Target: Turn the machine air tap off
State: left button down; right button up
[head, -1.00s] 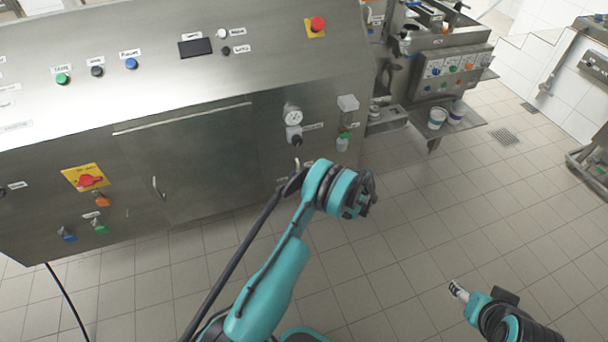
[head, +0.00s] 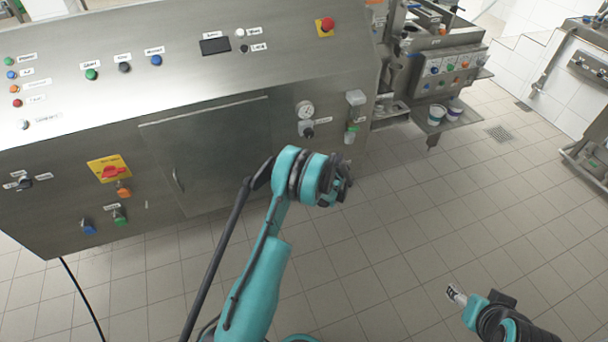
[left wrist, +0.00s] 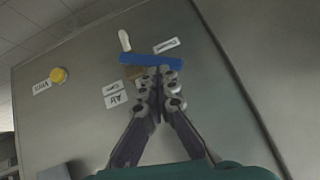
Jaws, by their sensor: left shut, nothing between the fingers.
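In the left wrist view a flat blue bar handle (left wrist: 146,60) crosses a steel panel, lying nearly level in the picture. A label that reads Air (left wrist: 116,100), upside down, sits beside it, so it appears to be the air tap. My left gripper (left wrist: 160,78) is shut and empty, its fingertips at the bar's lower edge in the picture; whether they touch it I cannot tell. In the head view my left gripper (head: 343,186) shows only as a dark end past the teal wrist, and the tap is not distinguishable. My right gripper (head: 456,294) hangs over the floor, away from the machine.
A yellow knob (left wrist: 59,75) and a white-tipped lever (left wrist: 124,40) are on the same panel as the blue bar. The steel machine (head: 220,150) fills the upper left. A shelf with cups (head: 437,114) stands at the back right. The tiled floor (head: 400,230) is open.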

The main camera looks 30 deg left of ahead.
pick_arm(q)
jog(key=shift+s+a+f+n+t+h+b, duration=0.35)
jog(key=shift+s+a+f+b, duration=0.4)
jog(key=shift+f, duration=0.3)
jog(key=shift+s+a+f, duration=0.1)
jog(key=shift+s, duration=0.05)
